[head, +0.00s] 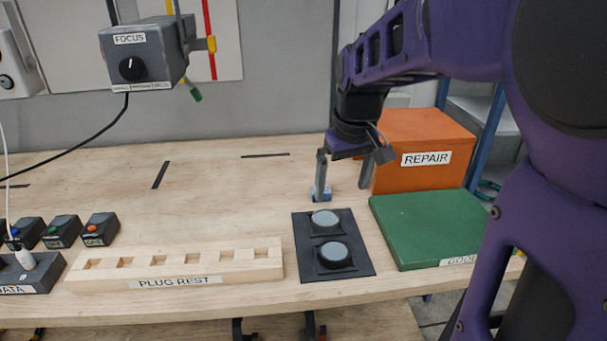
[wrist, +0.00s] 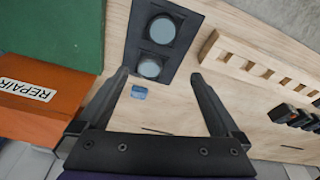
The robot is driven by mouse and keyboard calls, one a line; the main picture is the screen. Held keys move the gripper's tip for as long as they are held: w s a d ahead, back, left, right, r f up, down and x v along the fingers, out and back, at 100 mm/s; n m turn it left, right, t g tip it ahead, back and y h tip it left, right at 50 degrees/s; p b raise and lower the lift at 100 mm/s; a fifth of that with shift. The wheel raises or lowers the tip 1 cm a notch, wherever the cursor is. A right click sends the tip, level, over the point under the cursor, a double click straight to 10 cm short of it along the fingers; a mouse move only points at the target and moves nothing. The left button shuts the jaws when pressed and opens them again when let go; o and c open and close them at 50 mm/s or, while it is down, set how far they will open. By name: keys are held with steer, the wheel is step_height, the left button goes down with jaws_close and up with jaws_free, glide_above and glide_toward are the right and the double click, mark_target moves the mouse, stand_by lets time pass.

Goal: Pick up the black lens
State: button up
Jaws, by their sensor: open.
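In the wrist view the rear lens (wrist: 149,67) lies just beyond my fingertips, and the front lens (wrist: 161,30) is farther up. My gripper (head: 343,185) is open and empty, pointing down behind the mat. Its two fingers also show in the wrist view (wrist: 160,74), apart with nothing between them. A small blue block (head: 320,195) lies on the table near the left finger, lower than the fingertips in the wrist view (wrist: 139,92).
A green GOOD tray (head: 430,225) is right of the mat, with an orange REPAIR box (head: 425,135) behind it. A wooden PLUG REST rack (head: 180,268) is to the left. A grey FOCUS box (head: 145,55) hangs upper left. The table's back middle is clear.

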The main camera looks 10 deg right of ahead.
steer(key=s+f+g, duration=0.1)
steer(key=s, duration=0.1)
steer(key=b, duration=0.1)
glide_above(335, 251)
steer(key=s, duration=0.1)
steer(key=f, duration=1.1)
steer(key=shift+s+f, duration=0.15)
steer(key=shift+s, duration=0.05)
steer(key=shift+w+f+b, duration=0.15)
steer(key=shift+w+f, duration=0.05)
steer(key=shift+f, duration=0.8)
steer(key=shift+w+f+b, duration=0.2)
steer(key=shift+w+f, duration=0.05)
steer(key=shift+f, duration=0.75)
steer(key=shift+w+f+b, duration=0.15)
steer(key=shift+w+f, duration=0.05)
steer(key=shift+f, duration=0.8)
steer(key=shift+r, duration=0.1)
steer(key=c, duration=1.3)
